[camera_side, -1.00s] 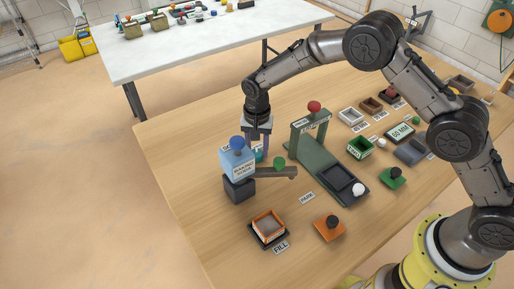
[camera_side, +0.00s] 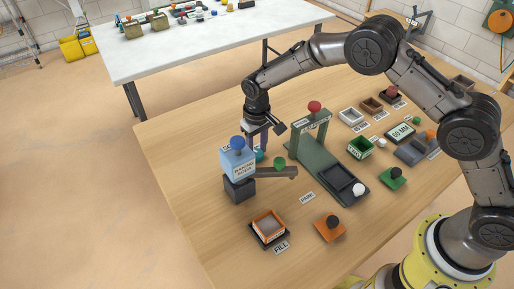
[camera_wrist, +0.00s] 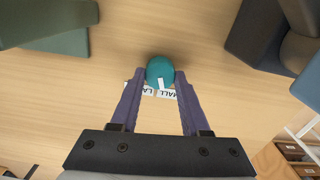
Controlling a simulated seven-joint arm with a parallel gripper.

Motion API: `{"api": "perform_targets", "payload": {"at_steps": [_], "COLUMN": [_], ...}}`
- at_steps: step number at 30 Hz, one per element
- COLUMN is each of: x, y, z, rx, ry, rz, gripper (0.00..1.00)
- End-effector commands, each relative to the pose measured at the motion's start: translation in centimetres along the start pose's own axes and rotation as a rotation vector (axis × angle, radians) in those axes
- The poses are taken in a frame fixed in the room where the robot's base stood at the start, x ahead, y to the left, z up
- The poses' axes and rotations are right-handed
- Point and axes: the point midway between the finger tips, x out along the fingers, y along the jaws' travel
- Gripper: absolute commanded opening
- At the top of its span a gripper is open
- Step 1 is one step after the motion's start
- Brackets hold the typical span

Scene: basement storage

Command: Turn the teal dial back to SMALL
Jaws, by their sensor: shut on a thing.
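The teal dial (camera_wrist: 160,70) sits between my gripper's fingertips in the wrist view, and my gripper (camera_wrist: 160,80) is shut on it. A white mark on the dial points toward the bottom of the picture, by the gap between two white labels. The right label (camera_wrist: 167,95) reads "MALL", its first letter covered; the left label (camera_wrist: 140,90) shows only "LA". In the side view the dial (camera_side: 258,155) is partly hidden behind the blue box (camera_side: 238,161). My gripper (camera_side: 257,150) reaches down to it there, its fingertips partly hidden.
A green press frame (camera_side: 310,135) with a red knob stands right. The table's left side is clear.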

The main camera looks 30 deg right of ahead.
Motion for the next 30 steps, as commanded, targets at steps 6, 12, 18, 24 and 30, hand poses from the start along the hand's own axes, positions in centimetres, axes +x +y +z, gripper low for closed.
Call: {"api": "perform_targets", "payload": {"at_steps": [6,12,18,24,30], "x": [-0.17,-0.16,-0.16,-0.17,-0.15], "y": [-0.02,-0.02,-0.02,-0.02,-0.03], "z": [-0.03,-0.02,-0.01,-0.02,-0.03], "rx": [-0.112,-0.166,-0.183,-0.184,-0.184], "ry": [0.001,0.001,0.0,0.001,0.001], "rz": [0.0,0.0,0.0,0.0,0.001], "gripper": [0.0,0.0,0.0,0.0,0.62]}}
